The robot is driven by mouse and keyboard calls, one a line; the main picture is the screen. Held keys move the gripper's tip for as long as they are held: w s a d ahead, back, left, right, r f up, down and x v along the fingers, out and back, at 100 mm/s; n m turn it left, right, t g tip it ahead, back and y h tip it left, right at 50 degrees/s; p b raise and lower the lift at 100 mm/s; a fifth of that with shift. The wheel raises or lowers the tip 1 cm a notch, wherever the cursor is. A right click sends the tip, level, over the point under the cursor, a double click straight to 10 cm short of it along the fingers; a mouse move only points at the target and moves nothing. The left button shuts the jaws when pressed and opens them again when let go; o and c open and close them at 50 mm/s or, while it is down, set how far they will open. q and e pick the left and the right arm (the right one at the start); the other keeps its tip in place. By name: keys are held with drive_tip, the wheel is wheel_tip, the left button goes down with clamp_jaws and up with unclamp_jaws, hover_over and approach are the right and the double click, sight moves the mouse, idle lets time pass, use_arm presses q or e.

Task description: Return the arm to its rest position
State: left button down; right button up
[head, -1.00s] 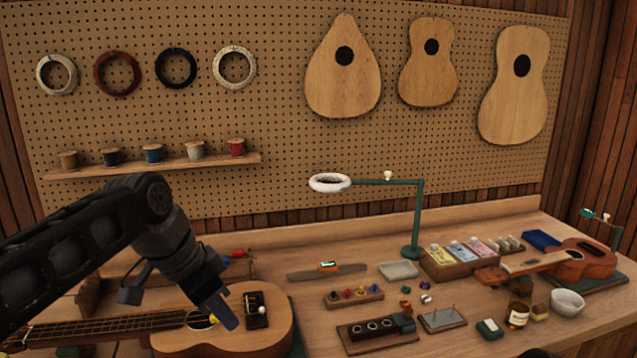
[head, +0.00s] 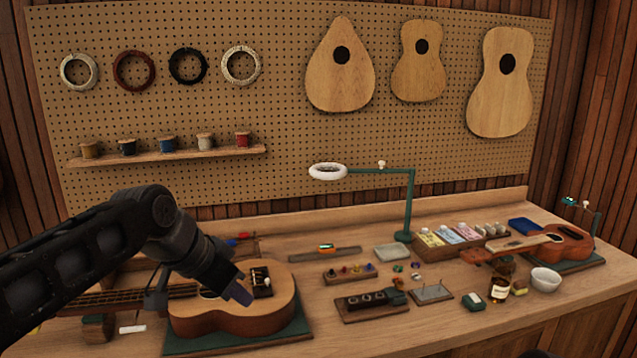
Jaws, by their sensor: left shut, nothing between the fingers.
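My left arm comes in from the left in the head view, and its left gripper (head: 238,291) hangs over the body of the ukulele (head: 240,316) at the left of the bench. The gripper is shut with nothing in it. Its tip shows just left of the dark bridge (head: 262,282); I cannot tell whether it touches the ukulele. The arm hides part of the neck and soundboard. My right gripper is not in view.
A green lamp (head: 409,205) stands mid-bench. A second ukulele (head: 565,247), a white bowl (head: 546,280), an amber bottle (head: 501,289) and small trays fill the right. The front middle of the bench (head: 400,335) is clear.

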use_arm(q)
drive_tip(key=w+d+f+n+t+h, duration=0.1)
drive_tip(key=w+d+f+n, duration=0.1)
drive_tip(key=f, duration=0.4)
drive_tip(key=w+d+f+n, duration=0.1)
drive_tip(key=w+d+f, duration=0.15)
drive_tip(key=f, duration=0.25)
drive_tip(key=s+d+f+n, duration=0.1)
drive_tip(key=s+f+n, duration=0.1)
drive_tip(key=f, duration=0.8)
drive_tip(key=s+f+n, duration=0.2)
drive_tip(key=f, duration=0.7)
drive_tip(key=s+f+n+g, duration=0.1)
drive_tip(key=s+f+g, duration=0.2)
drive_tip(key=s+f, duration=0.8)
drive_tip(key=s+f+n+g, duration=0.1)
drive_tip(key=s+f+g, duration=0.1)
drive_tip(key=s+f, duration=0.9)
drive_tip(key=s, duration=0.6)
drive_tip(key=shift+d+f+n+g+y, duration=0.25)
drive_tip(key=shift+f+n+g+y, duration=0.05)
drive_tip(key=shift+f+g, duration=0.1)
drive_tip(key=shift+w+r, duration=0.1)
